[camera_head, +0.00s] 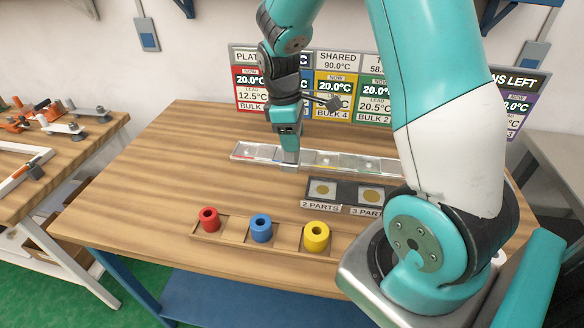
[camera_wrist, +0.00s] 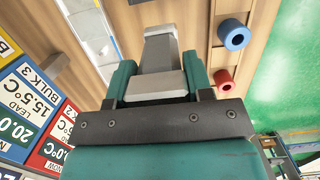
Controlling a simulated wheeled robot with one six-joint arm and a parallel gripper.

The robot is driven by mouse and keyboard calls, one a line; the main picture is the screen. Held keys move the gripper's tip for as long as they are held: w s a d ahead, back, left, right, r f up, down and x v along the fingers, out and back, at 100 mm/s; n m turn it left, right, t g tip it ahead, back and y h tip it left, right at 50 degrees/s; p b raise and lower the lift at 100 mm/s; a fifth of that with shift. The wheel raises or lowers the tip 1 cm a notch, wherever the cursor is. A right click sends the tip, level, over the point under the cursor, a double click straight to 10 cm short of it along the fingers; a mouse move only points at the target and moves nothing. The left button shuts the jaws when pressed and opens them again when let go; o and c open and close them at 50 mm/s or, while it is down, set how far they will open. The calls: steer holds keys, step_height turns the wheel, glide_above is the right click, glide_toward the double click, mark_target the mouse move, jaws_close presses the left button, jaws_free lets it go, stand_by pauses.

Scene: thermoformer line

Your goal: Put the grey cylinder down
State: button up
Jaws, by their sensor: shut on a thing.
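My gripper (camera_head: 288,143) points down over the clear strip-shaped tray (camera_head: 240,151) at the middle of the wooden table. It is shut on a pale grey piece, taken as the grey cylinder (camera_head: 289,158), at the tray's near side. The grey piece also shows between the teal fingers in the wrist view (camera_wrist: 160,55). Its round outline cannot be made out, and I cannot tell whether its lower end touches the tray. The tray carries small coloured marks along its length.
A wooden rack (camera_head: 237,248) at the table's front holds a red cylinder (camera_head: 209,220), a blue cylinder (camera_head: 261,228) and a yellow cylinder (camera_head: 316,237). A dark holder (camera_head: 347,194) with two discs stands to the right. Coloured sign panels (camera_head: 251,81) line the back. Table left is clear.

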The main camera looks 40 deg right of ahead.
step_height(320, 180, down, 11)
steer(key=shift+r+p, duration=0.15)
steer(key=shift+p, duration=0.5)
steer(key=o, duration=1.2)
steer(key=shift+o, duration=0.2)
